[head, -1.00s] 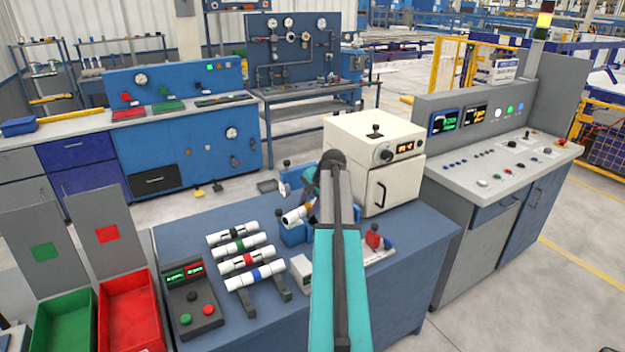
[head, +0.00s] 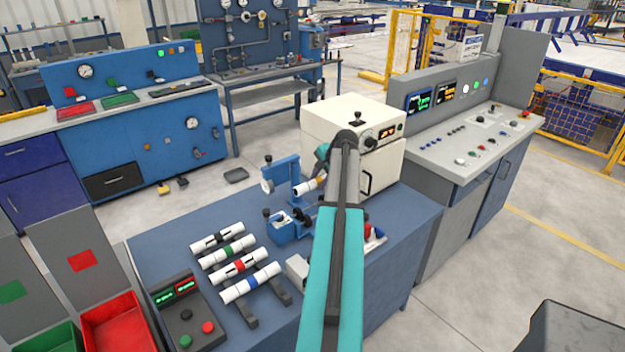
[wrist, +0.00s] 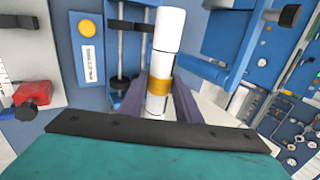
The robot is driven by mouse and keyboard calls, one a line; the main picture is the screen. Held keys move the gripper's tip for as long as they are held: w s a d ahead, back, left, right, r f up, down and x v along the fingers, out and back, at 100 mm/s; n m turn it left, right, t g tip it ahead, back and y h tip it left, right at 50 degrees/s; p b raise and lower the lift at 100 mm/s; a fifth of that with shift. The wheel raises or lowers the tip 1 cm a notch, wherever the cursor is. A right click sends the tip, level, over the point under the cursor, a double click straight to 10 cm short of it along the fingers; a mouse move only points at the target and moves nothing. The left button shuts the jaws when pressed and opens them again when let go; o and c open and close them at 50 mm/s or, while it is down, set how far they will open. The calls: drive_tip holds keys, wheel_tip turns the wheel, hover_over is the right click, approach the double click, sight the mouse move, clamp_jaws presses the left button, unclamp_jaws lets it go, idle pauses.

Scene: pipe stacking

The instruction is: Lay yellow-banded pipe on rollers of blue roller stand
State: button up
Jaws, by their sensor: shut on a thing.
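The yellow-banded pipe (wrist: 165,32) is white with one yellow band and shows between the two fingers of my gripper (wrist: 160,98) in the wrist view. My gripper is shut on it near the band. In the head view the pipe (head: 304,188) is tilted, its white end pointing left, partly hidden by my arm. It appears in front of the blue equipment on the bench. A blue fixture with an upright post (head: 285,172) stands behind it, and a low blue block (head: 285,234) lies nearer. I cannot tell for sure which is the roller stand.
Several banded white pipes (head: 250,283) lie side by side on a dark rack (head: 278,291). A control box (head: 186,312) sits left of it. A cream oven-like box (head: 330,126) stands behind my arm. Red (head: 118,325) and green bins are at lower left.

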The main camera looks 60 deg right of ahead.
drive_tip(key=shift+w+a, duration=0.1)
drive_tip(key=shift+w, duration=0.05)
drive_tip(key=shift+w+f, duration=0.1)
drive_tip(key=shift+f, duration=0.2)
drive_tip(key=shift+f+b, duration=2.25)
drive_tip(key=shift+f, duration=1.95)
drive_tip(key=shift+f, duration=0.5)
drive_tip(key=o, duration=1.2)
drive_tip(key=shift+c, duration=0.2)
drive_tip(key=shift+a+r, duration=0.1)
drive_tip(key=shift+r, duration=0.05)
drive_tip(key=b+v, duration=0.3)
drive_tip(key=v, duration=1)
drive_tip(key=shift+s+r, duration=0.15)
drive_tip(key=shift+s, duration=0.25)
